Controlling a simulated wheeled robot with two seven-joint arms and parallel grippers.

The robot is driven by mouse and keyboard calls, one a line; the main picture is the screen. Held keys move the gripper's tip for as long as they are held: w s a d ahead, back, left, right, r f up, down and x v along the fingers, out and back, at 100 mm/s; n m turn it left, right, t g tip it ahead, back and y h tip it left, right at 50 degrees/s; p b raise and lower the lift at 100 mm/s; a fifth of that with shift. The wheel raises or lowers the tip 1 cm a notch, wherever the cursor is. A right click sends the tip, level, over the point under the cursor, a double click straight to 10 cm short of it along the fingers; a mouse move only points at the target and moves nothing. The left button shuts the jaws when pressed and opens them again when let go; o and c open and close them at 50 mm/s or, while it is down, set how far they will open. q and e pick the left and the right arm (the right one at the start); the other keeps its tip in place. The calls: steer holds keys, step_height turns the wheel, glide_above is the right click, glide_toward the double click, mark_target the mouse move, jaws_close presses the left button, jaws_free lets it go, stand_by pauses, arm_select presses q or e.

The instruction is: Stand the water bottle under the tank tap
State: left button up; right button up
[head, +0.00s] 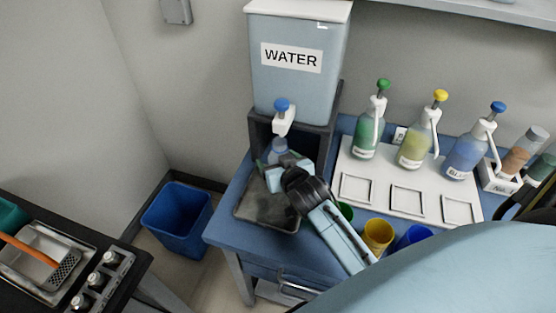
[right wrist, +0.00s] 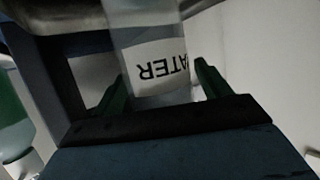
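The water bottle (head: 278,150) stands under the tank tap (head: 283,115), its top just below the spout; its lower part is hidden by my right gripper (head: 281,176). In the right wrist view the bottle (right wrist: 158,70) shows its upside-down label between the green fingers of my right gripper (right wrist: 165,88). A narrow gap shows between the bottle and the right-hand finger, so the gripper looks open around it. The water tank (head: 298,80) sits on a dark stand above a grey drip tray (head: 268,216). My left gripper is not in view.
Three pump bottles, green (head: 368,125), yellow (head: 417,138) and blue (head: 468,152), stand on a white board (head: 385,172) to the right. A yellow cup (head: 378,236) and blue cup (head: 415,237) are near my right arm. A blue bin (head: 178,222) stands on the floor at left.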

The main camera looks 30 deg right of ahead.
steer(key=shift+r, duration=0.15)
steer(key=shift+s+r, duration=0.1)
steer(key=shift+s, duration=0.1)
steer(key=p+v, duration=0.1)
steer(key=v, duration=1)
steer(key=shift+s+p, duration=0.25)
steer(key=shift+p, duration=0.05)
